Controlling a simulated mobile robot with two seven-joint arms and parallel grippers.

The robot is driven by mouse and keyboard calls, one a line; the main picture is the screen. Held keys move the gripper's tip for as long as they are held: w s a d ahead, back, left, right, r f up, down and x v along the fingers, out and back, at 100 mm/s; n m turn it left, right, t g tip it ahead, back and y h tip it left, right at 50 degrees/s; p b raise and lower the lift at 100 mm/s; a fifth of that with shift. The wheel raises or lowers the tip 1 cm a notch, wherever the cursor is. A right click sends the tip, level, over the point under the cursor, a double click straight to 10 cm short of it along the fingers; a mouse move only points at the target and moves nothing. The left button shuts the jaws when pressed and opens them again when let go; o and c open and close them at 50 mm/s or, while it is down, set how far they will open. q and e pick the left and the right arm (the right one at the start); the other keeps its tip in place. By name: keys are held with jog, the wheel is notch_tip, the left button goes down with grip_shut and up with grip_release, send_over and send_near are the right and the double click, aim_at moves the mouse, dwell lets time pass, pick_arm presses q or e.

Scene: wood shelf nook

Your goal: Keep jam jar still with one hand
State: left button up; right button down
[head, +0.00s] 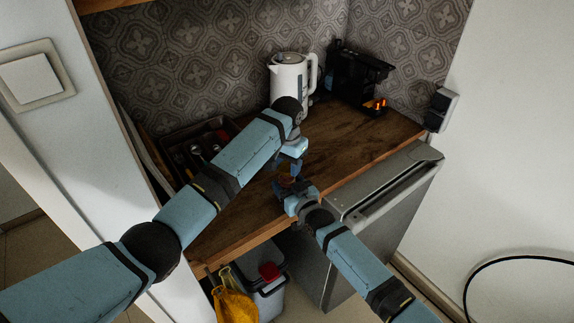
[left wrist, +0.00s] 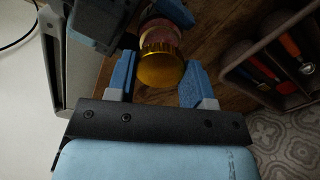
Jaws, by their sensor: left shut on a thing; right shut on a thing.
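The jam jar (left wrist: 160,38) shows in the left wrist view with a ribbed gold lid (left wrist: 161,70). In the head view it is small and mostly hidden between my two grippers, over the wooden counter. My left gripper (head: 287,164) comes from above, and its blue fingers are on either side of the gold lid, shut on it. My right gripper (head: 289,184) reaches in from the lower right and is shut on the jar's body. Parts of it show beyond the jar in the left wrist view. The jar's base is hidden, so its contact with the counter is unclear.
A white kettle (head: 290,80) and a black appliance (head: 356,76) with orange lights stand at the back. A dark tray (head: 172,142) of utensils is at the left. A grey fridge (head: 375,205) and a bin (head: 268,293) with a yellow cloth (head: 234,303) stand below. The counter's right (head: 375,140) is clear.

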aim_at(287, 167)
pick_arm(q)
jog(key=shift+r, duration=2)
pick_arm(e)
jog(key=shift+c, duration=0.9)
grip_release()
